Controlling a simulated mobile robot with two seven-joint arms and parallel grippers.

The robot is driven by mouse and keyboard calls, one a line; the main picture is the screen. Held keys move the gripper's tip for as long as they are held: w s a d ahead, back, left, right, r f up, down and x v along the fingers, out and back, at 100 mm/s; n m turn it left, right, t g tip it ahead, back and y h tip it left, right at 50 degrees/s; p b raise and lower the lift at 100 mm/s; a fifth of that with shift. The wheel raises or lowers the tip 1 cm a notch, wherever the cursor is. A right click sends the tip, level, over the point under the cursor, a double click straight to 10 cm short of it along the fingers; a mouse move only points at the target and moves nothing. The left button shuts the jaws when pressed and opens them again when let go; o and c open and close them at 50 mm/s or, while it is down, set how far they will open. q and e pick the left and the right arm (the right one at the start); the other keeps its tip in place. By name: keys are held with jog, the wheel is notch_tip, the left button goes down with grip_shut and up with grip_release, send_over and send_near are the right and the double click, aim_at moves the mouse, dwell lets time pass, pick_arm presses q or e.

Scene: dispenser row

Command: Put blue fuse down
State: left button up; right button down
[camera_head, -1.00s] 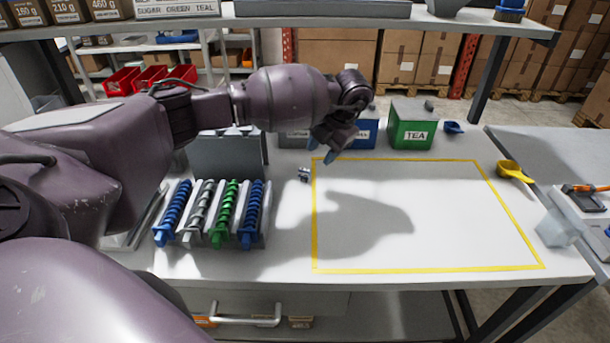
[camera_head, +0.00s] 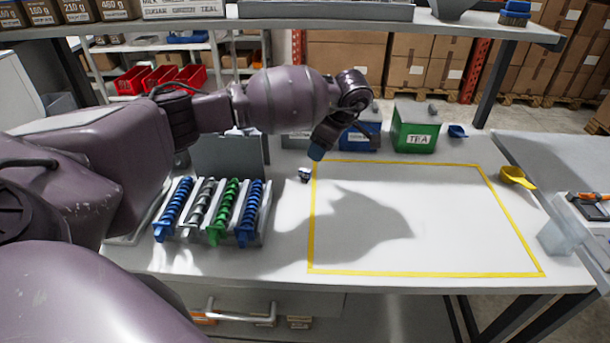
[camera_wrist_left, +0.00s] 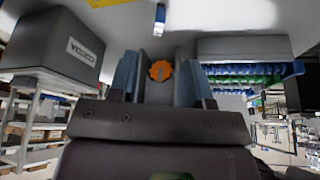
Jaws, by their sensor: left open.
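A small pale-and-dark cylinder (camera_head: 304,175) stands on the white table just left of the yellow-taped area. Its colour is hard to make out in the head view, so I cannot be sure it is the blue fuse. A small pale piece with a bluish side (camera_wrist_left: 160,16) at the top of the left wrist view looks like the same thing. My left gripper (camera_head: 317,152) is above and slightly right of it, apart from it. In the wrist view its blue fingers (camera_wrist_left: 160,80) are spread with nothing held. My right gripper is not in view.
Blue, grey and green spiral augers (camera_head: 228,210) lie in a rack at the left. A green TEA bin (camera_head: 414,132) and a blue bin (camera_head: 368,135) stand behind. A yellow scoop (camera_head: 515,177) lies at the right. The taped area (camera_head: 430,273) is empty. An orange knob (camera_wrist_left: 160,70) shows between the fingers.

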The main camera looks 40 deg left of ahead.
aim_at(305, 170)
pick_arm(q)
jog(key=x, duration=1)
jog(key=shift+a, duration=0.25)
grip_shut()
